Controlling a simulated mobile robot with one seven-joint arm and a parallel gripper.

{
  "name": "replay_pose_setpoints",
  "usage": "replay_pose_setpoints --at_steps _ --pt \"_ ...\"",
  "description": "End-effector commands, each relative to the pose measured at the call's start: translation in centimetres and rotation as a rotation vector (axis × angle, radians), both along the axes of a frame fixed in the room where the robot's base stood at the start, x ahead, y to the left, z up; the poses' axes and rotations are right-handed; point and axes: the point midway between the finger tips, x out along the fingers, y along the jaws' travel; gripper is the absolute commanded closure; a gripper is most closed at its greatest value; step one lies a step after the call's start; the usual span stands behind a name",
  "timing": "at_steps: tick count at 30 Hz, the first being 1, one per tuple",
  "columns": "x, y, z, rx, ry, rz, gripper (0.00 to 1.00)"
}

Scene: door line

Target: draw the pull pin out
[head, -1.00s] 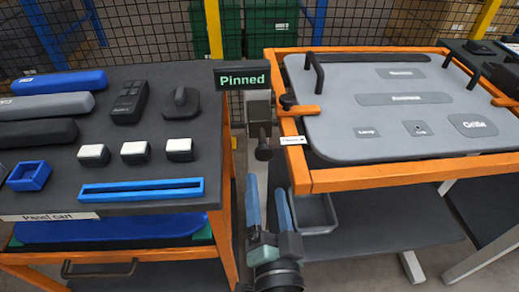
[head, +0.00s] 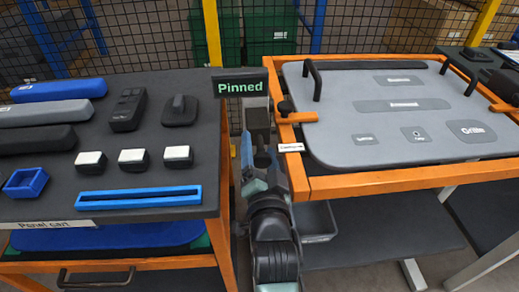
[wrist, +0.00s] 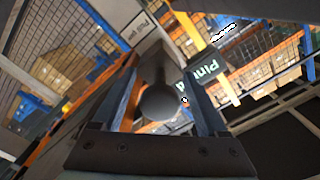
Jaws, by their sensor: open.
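The pull pin shows in the wrist view as a dark round knob (wrist: 160,101) on a stem, between my two fingers. In the head view the pin's knob (head: 262,157) is small and partly hidden by my gripper. It sits on a dark post below a sign (head: 241,83) that reads "Pinned". My gripper (head: 259,160) points up at the pin, with one finger on each side of the knob. It also shows in the wrist view (wrist: 162,85). The fingers are open, with gaps beside the knob.
A dark-topped panel cart (head: 60,220) with several blocks stands close on the left. An orange-framed table (head: 400,181) with a grey panel (head: 370,115) stands close on the right. The gap between them is narrow. A mesh fence is behind.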

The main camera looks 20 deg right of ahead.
Motion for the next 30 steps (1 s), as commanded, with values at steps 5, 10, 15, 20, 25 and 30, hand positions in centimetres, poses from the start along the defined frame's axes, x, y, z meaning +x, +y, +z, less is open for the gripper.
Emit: replay_pose_setpoints --at_steps 5,10,15,20,25,30 --pt "0.17 -0.04 0.01 0.0 0.0 0.0 0.24" --pt "0.15 -0.03 0.01 0.0 0.0 0.0 0.33" --pt "0.14 -0.02 0.01 0.0 0.0 0.0 0.64" --pt "0.13 -0.02 0.01 0.0 0.0 0.0 0.93" --pt "0.13 -0.02 0.0 0.0 0.0 0.0 1.0" --pt "0.13 -0.02 0.0 0.0 0.0 0.0 1.0"
